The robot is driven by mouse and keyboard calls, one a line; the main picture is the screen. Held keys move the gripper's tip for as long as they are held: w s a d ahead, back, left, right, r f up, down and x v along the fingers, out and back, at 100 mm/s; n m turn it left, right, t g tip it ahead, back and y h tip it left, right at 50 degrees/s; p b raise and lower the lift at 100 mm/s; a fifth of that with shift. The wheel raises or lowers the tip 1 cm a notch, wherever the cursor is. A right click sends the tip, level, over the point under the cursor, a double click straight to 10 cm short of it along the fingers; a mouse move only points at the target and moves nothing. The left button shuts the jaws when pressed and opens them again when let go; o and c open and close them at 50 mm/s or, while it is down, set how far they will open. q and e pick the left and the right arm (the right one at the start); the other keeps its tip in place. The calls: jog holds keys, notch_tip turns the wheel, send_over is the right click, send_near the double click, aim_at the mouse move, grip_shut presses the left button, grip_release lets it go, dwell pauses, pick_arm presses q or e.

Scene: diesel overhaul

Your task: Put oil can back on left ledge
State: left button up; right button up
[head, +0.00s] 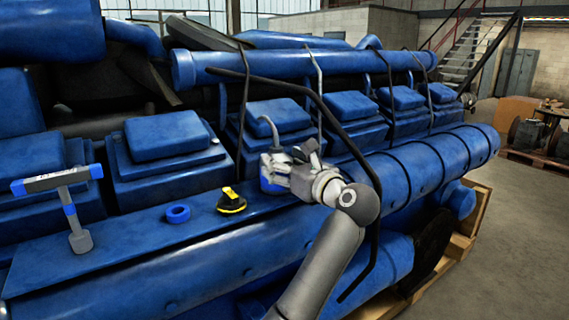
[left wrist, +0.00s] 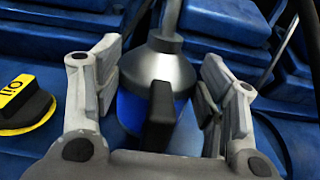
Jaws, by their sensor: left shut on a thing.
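The oil can (head: 268,184) has a blue body, a silver cone top and a thin curved spout. It is upright at the engine's long blue ledge (head: 135,238); I cannot tell if its base touches the ledge. In the left wrist view the silver cone (left wrist: 158,68) and a black handle show between the fingers. My left gripper (head: 285,172) is shut on the can, one finger on each side; it fills much of the left wrist view (left wrist: 160,100). The can's lower part is partly hidden by the gripper. My right gripper is not in view.
A yellow and black oil cap (head: 231,202) lies on the ledge left of the can. Further left are a blue ring (head: 178,213) and an upright T-shaped tool (head: 70,205). Blue engine covers (head: 165,135) rise behind. A dark hose (head: 335,125) runs close to the gripper.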

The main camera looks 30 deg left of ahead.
pick_arm(q)
jog(key=o, duration=1.4)
jog(key=shift+f, duration=0.15)
